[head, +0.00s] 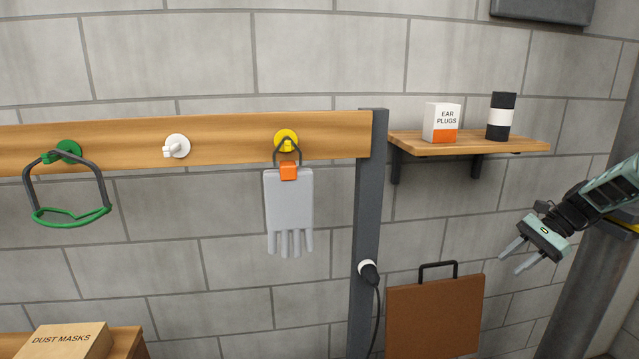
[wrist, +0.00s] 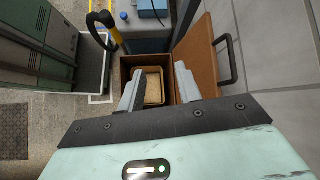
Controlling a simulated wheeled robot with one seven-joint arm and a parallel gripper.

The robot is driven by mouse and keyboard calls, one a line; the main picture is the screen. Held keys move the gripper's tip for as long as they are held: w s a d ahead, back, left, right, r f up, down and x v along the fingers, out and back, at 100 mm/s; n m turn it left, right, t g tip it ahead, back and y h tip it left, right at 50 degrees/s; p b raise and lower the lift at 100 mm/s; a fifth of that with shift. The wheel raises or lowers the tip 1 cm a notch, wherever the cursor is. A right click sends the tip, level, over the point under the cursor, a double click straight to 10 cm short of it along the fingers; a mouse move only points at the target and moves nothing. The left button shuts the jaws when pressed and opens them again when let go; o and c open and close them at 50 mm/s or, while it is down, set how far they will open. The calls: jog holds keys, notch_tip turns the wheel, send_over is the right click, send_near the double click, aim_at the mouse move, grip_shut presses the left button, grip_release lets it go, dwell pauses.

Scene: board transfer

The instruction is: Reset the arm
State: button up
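My gripper (head: 520,256) is at the right of the head view, in the air in front of the grey block wall. Its two fingers are apart with nothing between them. In the wrist view my gripper (wrist: 160,88) also shows open and empty. It points down over an open brown box (wrist: 128,66) with a tan, rounded-corner item (wrist: 153,88) inside. The fingers hide part of the box.
A wooden rail (head: 230,138) carries a green-rimmed visor, an empty white hook (head: 176,146) and a grey glove (head: 289,205). A shelf (head: 470,144) holds an ear plugs box and a dark canister. A brown lid with handle (head: 435,315) stands below. A dark post (head: 368,220) rises between.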

jog(key=s+a+r+n+g+h, duration=0.1)
jog(key=s+a+r+n, duration=0.2)
jog(key=a, duration=0.6)
jog(key=s+a+r+n+g+h, duration=0.1)
jog(key=s+a+r+n+h, duration=0.15)
jog(key=a, duration=0.65)
jog(key=s+a+r+n+g, duration=0.15)
jog(key=s+a+n, duration=0.25)
jog(key=a, duration=0.5)
jog(key=s+a+r+n+t+h, duration=0.1)
jog(key=s+a+n+h, duration=0.2)
jog(key=s, duration=0.4)
jog(key=s+a+r+n, duration=0.1)
jog(key=s+a+n, duration=0.2)
jog(key=s+a, duration=0.35)
jog(key=s+n+t+h, duration=0.1)
jog(key=s+n, duration=0.6)
jog(key=s, duration=0.7)
jog(key=shift+s+d+f+t+h, duration=0.35)
jog(key=shift+d+f+t, duration=0.1)
jog(key=shift+t, duration=0.2)
jog(key=shift+a, duration=0.1)
